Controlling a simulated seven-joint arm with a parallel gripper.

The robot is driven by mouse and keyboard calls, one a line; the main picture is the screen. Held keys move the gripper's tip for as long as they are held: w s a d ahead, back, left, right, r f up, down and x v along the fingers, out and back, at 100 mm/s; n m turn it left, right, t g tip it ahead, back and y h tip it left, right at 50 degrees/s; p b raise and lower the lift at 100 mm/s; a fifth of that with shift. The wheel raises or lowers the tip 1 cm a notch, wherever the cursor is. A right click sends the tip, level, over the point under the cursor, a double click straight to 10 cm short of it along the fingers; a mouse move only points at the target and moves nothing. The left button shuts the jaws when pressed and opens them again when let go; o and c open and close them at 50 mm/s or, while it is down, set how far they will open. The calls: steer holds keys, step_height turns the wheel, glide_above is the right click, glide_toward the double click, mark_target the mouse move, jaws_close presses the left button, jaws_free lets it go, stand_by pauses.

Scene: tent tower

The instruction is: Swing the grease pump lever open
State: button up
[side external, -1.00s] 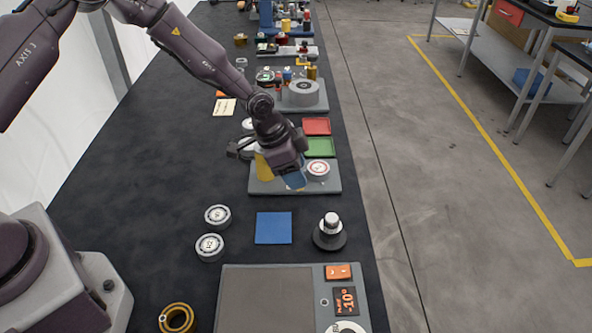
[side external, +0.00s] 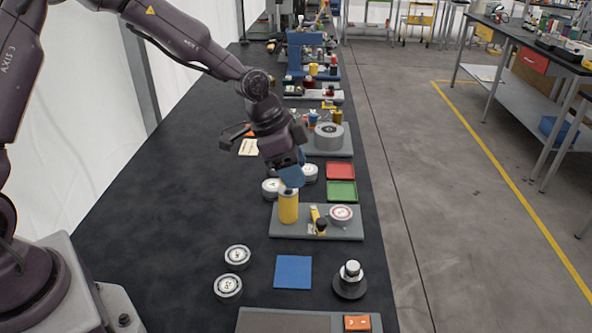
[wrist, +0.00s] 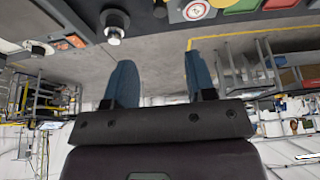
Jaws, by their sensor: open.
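The grease pump appears to be the yellow cylinder (side external: 288,207) standing upright on a grey base plate (side external: 345,232). Beside it is a short yellow lever (side external: 315,213) with a dark knob (side external: 321,226) at its near end. A round white dial (side external: 341,213) with a red mark sits right of the lever; it also shows in the wrist view (wrist: 196,10). My gripper (side external: 291,180) has blue fingers and is just above or behind the cylinder top; contact cannot be told. In the wrist view my gripper (wrist: 160,80) is open, with nothing between its fingers.
Red (side external: 340,171) and green (side external: 342,191) trays lie behind the plate. In front are a blue square (side external: 293,272), a black-and-white knob (side external: 350,279) and round white-topped pucks (side external: 228,287). The dark table is clear to the left; its edge is close on the right.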

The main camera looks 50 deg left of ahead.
steer(key=shift+d, duration=0.1)
steer(key=g+y, duration=0.3)
glide_above(322, 220)
step_height(322, 220, down, 12)
steer(key=shift+f, duration=0.1)
stand_by(0.6)
